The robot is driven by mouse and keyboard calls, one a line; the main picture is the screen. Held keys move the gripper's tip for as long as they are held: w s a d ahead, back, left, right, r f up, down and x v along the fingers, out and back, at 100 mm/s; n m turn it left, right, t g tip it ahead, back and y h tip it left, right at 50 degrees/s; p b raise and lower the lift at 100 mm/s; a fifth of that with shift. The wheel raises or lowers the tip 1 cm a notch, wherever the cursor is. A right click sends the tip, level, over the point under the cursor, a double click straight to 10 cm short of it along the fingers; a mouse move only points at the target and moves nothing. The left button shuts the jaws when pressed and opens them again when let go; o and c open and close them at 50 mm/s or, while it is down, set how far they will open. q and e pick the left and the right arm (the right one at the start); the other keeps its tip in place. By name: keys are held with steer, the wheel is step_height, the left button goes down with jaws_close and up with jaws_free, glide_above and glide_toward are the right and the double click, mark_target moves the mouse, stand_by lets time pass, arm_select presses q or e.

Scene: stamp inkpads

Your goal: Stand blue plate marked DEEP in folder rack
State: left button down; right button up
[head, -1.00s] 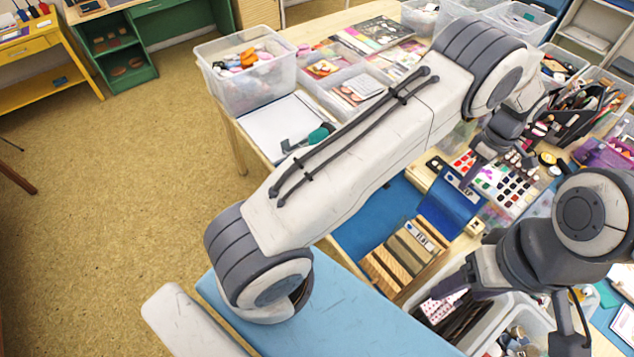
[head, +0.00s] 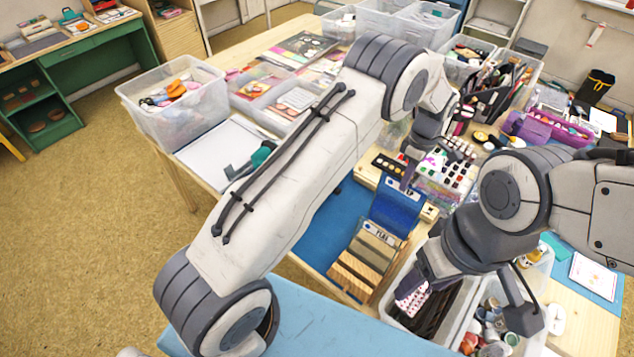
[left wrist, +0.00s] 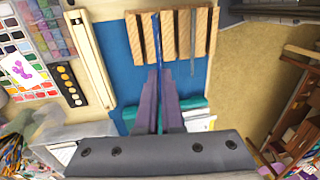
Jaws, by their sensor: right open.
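The blue plate (head: 397,212) stands tilted behind a plate labelled TEAL (head: 380,235) in the head view; its white label is partly covered by my left gripper (head: 408,177). In the left wrist view my left gripper (left wrist: 161,100) is closed around the blue plate (left wrist: 157,35), seen edge-on between two wooden bars of the folder rack (left wrist: 135,40). How deep it sits in the slot I cannot tell. The rack's wooden slats (head: 362,265) also show in the head view. My right gripper (head: 420,285) is open and empty above a clear bin.
The rack stands on a blue mat (head: 325,232). Paint palettes (head: 445,170) lie behind it. A clear bin (head: 385,310) with dark folders is to its right, beside another bin of jars (head: 500,318). A tub of colourful items (head: 178,105) stands at the left.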

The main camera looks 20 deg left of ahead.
mark_target(401, 193)
arm_select(q)
steer(key=shift+s+a+f+b, duration=0.1)
steer(key=shift+s+f+b, duration=0.1)
steer(key=shift+f+b, duration=1.1)
steer(key=shift+s+f+b, duration=0.25)
steer(key=shift+f+b, duration=0.4)
steer(key=shift+f, duration=1.3)
steer(key=shift+s+a+f+b, duration=0.1)
steer(key=shift+s+f+b, duration=0.1)
steer(key=shift+f+b, duration=1.1)
steer(key=shift+f+p, duration=0.25)
steer(key=shift+p, duration=0.1)
steer(key=c, duration=1)
jaws_free()
steer(key=shift+w+d+r+p, duration=0.15)
steer(key=shift+r+p, duration=0.6)
steer(key=shift+r, duration=0.5)
steer(key=shift+w+a+r+p, duration=0.15)
steer(key=shift+r+p, duration=0.6)
steer(key=shift+r, duration=0.5)
steer(key=shift+d, duration=0.1)
